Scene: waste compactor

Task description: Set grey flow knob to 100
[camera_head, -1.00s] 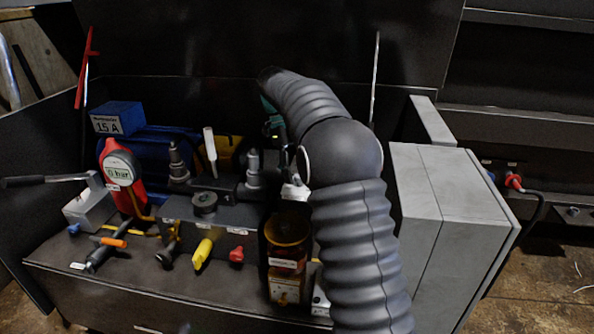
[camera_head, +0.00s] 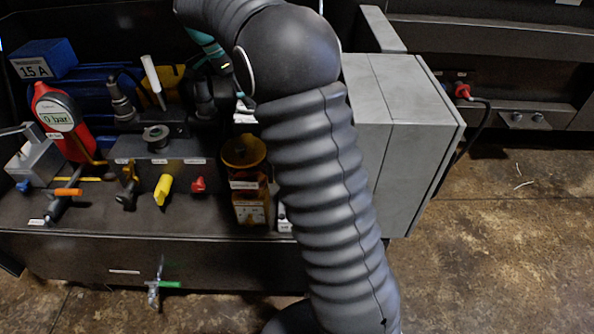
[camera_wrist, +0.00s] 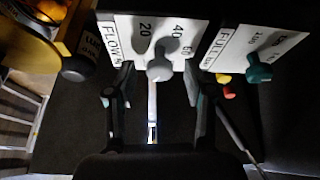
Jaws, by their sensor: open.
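The grey flow knob (camera_wrist: 160,67) is in the wrist view, on a white plate (camera_wrist: 117,30) marked FLOW with the numbers 20, 40 and 60. I cannot tell which number the knob points at. My gripper (camera_wrist: 158,82) is open, with one finger on each side of the knob in the picture. I see no clear contact, and the depth between fingers and knob is uncertain.
A second white plate (camera_wrist: 225,48) with a teal knob (camera_wrist: 258,70) stands right of the flow plate. Small red and yellow handles (camera_wrist: 225,82) show nearby.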

